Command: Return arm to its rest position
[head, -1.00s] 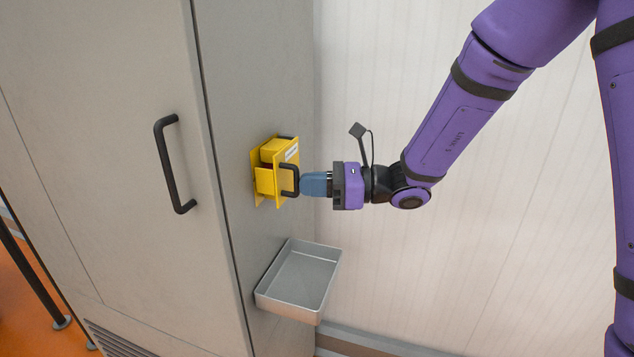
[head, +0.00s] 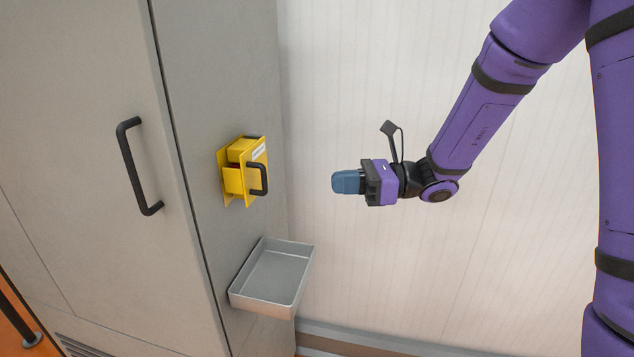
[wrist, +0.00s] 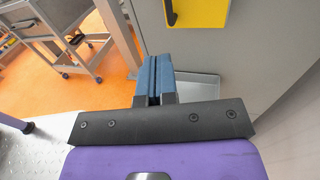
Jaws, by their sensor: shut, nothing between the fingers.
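My gripper (head: 346,182) is at the end of my purple arm, in the open space right of the grey cabinet in the head view. Its blue fingers are shut with nothing between them; they also show closed in the wrist view (wrist: 154,80). A yellow box with a black handle (head: 243,172) is fixed to the cabinet's side, left of my gripper and clear of it. Part of the yellow box also shows at the top of the wrist view (wrist: 205,12).
The grey cabinet (head: 75,110) has a black door handle (head: 132,170). A metal tray (head: 268,284) juts from its side below the yellow box. A pale wall (head: 400,80) stands behind my arm. A grey cart (wrist: 60,35) stands on the orange floor in the wrist view.

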